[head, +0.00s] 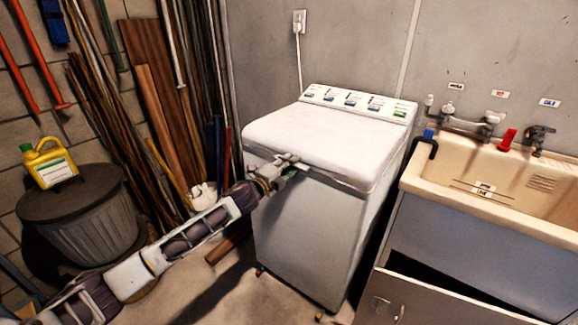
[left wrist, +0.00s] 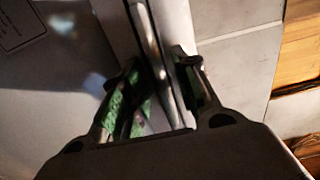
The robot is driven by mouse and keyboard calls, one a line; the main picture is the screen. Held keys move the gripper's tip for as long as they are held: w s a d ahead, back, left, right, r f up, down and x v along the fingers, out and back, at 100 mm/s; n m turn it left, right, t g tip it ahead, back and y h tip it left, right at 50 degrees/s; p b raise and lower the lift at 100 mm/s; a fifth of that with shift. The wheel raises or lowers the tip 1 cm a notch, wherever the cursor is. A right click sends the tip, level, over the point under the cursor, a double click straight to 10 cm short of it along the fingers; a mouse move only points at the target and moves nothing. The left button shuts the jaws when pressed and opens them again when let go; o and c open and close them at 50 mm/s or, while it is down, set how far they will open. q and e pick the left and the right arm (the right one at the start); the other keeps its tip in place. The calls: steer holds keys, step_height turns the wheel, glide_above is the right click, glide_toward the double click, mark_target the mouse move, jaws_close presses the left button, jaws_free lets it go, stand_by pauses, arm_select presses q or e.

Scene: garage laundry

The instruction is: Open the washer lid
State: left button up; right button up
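The white top-loading washer (head: 309,232) stands against the wall in the head view. Its lid (head: 322,140) lies flat and looks closed. My left gripper (head: 291,164) is at the front edge of the lid, toward its left part. In the left wrist view, the two green-padded fingers of this gripper (left wrist: 158,76) stand apart, with a long thin rim of the washer (left wrist: 152,40) running between them. I see no clear grip on the rim; exact contact is hard to tell. My right gripper is not in view.
The washer's control panel (head: 358,103) is behind the lid. A beige sink (head: 500,198) stands close on the right, with an open cabinet door (head: 425,300) below. At left are a dark bin (head: 85,225), a yellow jug (head: 50,165) and leaning boards (head: 160,90).

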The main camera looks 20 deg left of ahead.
arm_select(q)
jaws_close()
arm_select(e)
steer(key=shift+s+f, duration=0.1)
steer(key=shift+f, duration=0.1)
arm_select(q)
steer(key=shift+r, duration=0.15)
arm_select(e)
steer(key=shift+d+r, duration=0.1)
arm_select(q)
steer(key=shift+r, duration=0.1)
